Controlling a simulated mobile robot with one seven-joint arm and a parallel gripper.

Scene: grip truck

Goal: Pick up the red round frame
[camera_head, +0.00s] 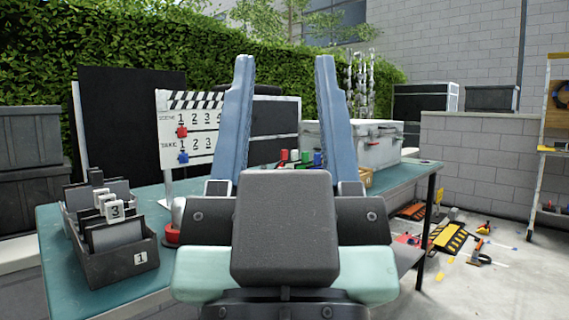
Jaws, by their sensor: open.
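My gripper (284,65) points away from the camera in the middle of the view. Its two blue-grey fingers stand wide apart with nothing between them. A round red thing (172,238) lies on the teal table (60,228) just left of my gripper's body. A grey rounded part rises above it, and my gripper hides its right side. I cannot tell whether it is the red round frame. Small red, white, green and blue pieces (317,158) show between the fingers, farther back on the table.
A dark box of numbered cards (120,263) stands on the table at left. A clapperboard (200,146) stands behind the left finger. A grey-white case (378,152) sits at back right. Ramps and tools (450,238) lie on the floor at right.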

